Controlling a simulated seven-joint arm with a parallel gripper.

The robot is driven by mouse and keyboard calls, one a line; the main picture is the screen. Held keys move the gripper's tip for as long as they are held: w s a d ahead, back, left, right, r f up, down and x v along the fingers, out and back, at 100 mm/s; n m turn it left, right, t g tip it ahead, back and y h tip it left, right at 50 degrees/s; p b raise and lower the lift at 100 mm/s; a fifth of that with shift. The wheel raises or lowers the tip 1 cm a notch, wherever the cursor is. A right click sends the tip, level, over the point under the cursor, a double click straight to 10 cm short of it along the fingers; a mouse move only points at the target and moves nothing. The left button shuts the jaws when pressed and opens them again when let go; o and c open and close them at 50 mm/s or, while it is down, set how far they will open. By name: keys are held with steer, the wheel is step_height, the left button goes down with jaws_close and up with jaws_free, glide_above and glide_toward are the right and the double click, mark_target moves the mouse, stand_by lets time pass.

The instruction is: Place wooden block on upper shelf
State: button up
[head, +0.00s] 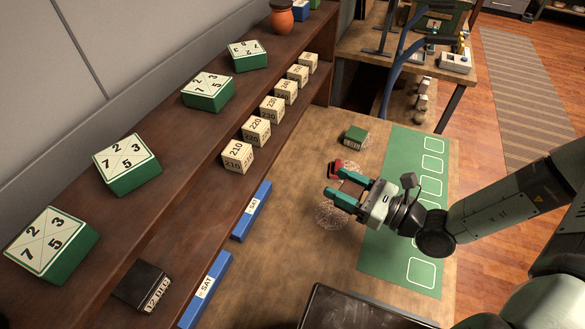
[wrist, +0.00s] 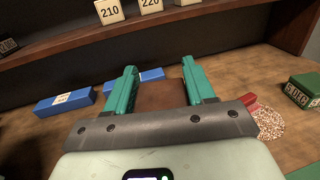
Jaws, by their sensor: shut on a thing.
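My gripper (head: 347,187) is over the wooden table, left of the green mat. In the wrist view, its teal fingers (wrist: 158,90) are shut on a brown wooden block (wrist: 161,95). In the head view the block is mostly hidden by the fingers. The dark wooden shelf unit runs along the left. Its upper shelf (head: 178,118) bears several large green-and-cream numbered blocks (head: 127,163), with bare wood between them. The lower shelf (head: 200,183) bears cream cubes marked 210, 220 and others (head: 238,155).
Blue SAT boxes (head: 251,211) lie along the shelf's foot. A small green block (head: 355,138) and a red object (head: 352,168) lie near my gripper. A dark calendar block (head: 143,286) is on the lower shelf. An orange pot (head: 281,17) stands at the upper shelf's far end.

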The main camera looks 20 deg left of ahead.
step_height(320, 180, up, 43)
steer(key=w+a+n+g, duration=0.15)
steer(key=w+a, duration=0.35)
steer(key=a, duration=0.6)
steer(key=w+a+n+g, duration=0.15)
steer(key=w+a, duration=0.35)
steer(key=a, duration=0.5)
steer(key=shift+m, duration=0.4)
steer(key=shift+s+d+f, duration=0.1)
steer(key=shift+s+f, duration=0.05)
steer(key=shift+f, duration=7.55)
steer(key=shift+f, duration=0.1)
steer(key=o, duration=1.1)
steer(key=shift+f, duration=0.1)
steer(key=shift+c, duration=0.2)
